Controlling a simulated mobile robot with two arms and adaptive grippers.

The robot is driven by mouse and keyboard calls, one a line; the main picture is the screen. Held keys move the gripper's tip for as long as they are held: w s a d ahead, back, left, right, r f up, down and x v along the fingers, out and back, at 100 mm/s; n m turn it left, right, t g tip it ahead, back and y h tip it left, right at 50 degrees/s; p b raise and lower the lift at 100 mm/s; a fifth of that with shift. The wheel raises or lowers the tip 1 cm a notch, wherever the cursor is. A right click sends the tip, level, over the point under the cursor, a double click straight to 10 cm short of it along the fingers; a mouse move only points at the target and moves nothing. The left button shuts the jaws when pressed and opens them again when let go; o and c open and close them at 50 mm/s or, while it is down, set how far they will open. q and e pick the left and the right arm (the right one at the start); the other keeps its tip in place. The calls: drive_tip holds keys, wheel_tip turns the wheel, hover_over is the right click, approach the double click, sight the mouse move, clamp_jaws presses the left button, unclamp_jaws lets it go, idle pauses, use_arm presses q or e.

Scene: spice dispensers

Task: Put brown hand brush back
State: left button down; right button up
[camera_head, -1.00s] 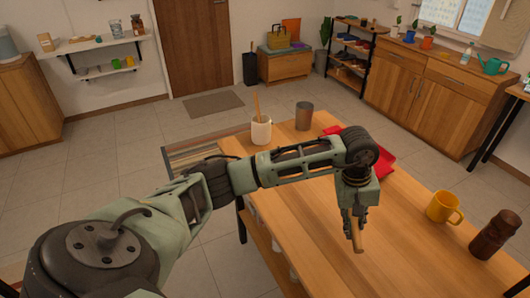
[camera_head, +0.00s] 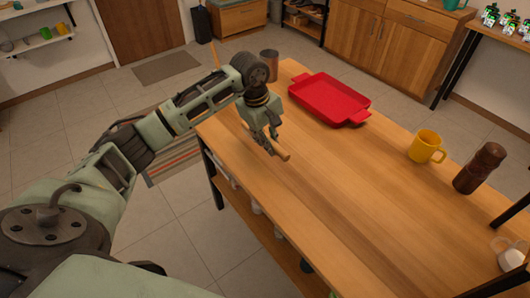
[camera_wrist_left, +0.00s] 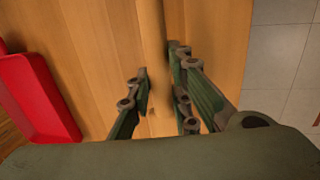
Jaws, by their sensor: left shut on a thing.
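My left gripper (camera_head: 270,146) is shut on the brown hand brush (camera_head: 282,154), a light-brown wooden piece like a handle. It is held above the left side of the wooden table (camera_head: 330,190). In the left wrist view the brush (camera_wrist_left: 152,40) runs up the picture between the two green fingers (camera_wrist_left: 160,95). Its bristles are not clearly seen. My right gripper is not in view.
A yellow mug (camera_head: 424,147) and a dark brown bottle-like grinder (camera_head: 478,168) stand at the right. The table's middle is clear.

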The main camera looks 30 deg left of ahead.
use_arm(q)
drive_tip(key=shift+a+f, duration=0.4)
drive_tip(key=shift+a, duration=0.05)
drive_tip(key=b+x, duration=0.2)
drive_tip(key=x, duration=0.1)
drive_tip(key=shift+s+a+f, duration=0.1)
drive_tip(key=shift+s+f, duration=0.15)
drive_tip(key=shift+s, duration=0.1)
drive_tip(key=shift+a+f, duration=0.1)
drive_tip(key=shift+f, duration=0.1)
drive_tip(key=shift+r, duration=0.1)
drive_tip(key=c, duration=1.6)
unclamp_jaws()
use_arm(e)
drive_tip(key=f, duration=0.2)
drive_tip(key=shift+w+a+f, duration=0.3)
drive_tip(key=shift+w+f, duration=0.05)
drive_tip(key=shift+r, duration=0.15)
